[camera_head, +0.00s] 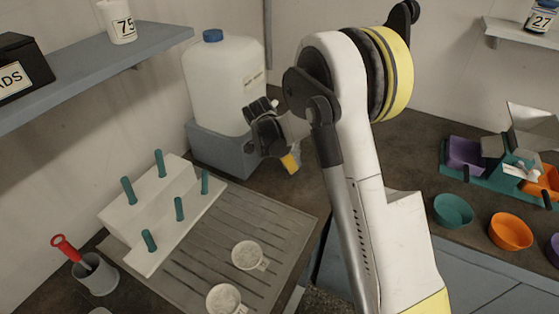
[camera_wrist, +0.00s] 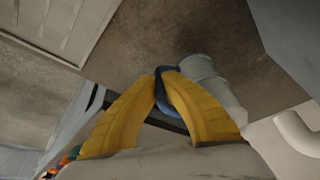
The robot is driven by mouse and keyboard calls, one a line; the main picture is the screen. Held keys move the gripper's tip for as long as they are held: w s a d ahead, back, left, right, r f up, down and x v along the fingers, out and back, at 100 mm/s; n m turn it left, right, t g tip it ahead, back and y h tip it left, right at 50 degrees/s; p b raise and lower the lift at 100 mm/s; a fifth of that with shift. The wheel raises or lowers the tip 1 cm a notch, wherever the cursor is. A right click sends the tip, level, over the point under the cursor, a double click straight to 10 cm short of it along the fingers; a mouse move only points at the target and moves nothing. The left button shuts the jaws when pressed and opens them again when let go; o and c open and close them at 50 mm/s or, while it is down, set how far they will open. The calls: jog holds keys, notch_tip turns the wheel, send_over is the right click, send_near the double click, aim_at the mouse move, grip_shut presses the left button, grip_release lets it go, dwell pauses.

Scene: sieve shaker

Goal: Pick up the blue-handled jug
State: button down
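The blue-handled jug (camera_wrist: 213,77) shows in the wrist view as a grey-white vessel at upper centre right, partly behind a yellow finger. Its blue handle (camera_wrist: 161,98) lies between the two yellow fingers of my gripper (camera_wrist: 161,75). The fingertips come together on the handle, so my gripper looks shut on it. In the head view my gripper (camera_head: 288,160) is in front of the blue-grey stand, with one yellow finger showing. I cannot make out the jug there, and I cannot tell whether it rests on the counter.
A large white canister (camera_head: 222,85) stands on a blue-grey stand (camera_head: 212,155) beside my gripper. A white peg rack (camera_head: 150,250) and two white cups (camera_head: 247,256) (camera_head: 223,299) are on the ribbed board. Bowls (camera_head: 453,210) (camera_head: 510,231) sit at right.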

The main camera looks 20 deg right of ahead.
jog(key=shift+s+d+p, duration=0.8)
jog(key=shift+s+d, duration=3.05)
